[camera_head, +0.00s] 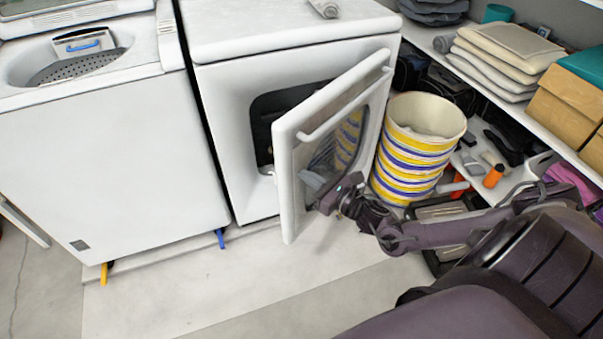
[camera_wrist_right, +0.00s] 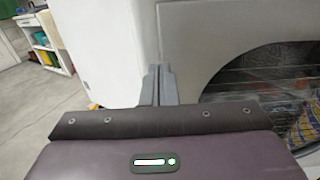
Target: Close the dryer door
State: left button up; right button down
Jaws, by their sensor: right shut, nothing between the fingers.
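The dryer (camera_head: 225,90) is the white machine in the middle of the head view. Its white-framed door (camera_head: 284,185) stands wide open, swung out toward me, with a window in it. My right gripper (camera_head: 318,205) is at the lower part of the door, on its right-hand side, close to the window; I cannot tell whether it touches. In the right wrist view the door (camera_wrist_right: 225,45) fills the upper middle and right, and the gripper's fingers (camera_wrist_right: 157,85) are together and empty in front of the frame beside the window. My left gripper is not in view.
A white top-loading washer (camera_head: 100,150) stands left of the dryer. A striped bin (camera_head: 415,150) stands close behind the door on the right. Shelves (camera_head: 500,95) with folded cloths and boxes line the right wall. The floor (camera_head: 230,285) in front is clear.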

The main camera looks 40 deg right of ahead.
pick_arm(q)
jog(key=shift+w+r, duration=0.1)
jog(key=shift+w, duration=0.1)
pick_arm(e)
jog(key=shift+x, duration=1.25)
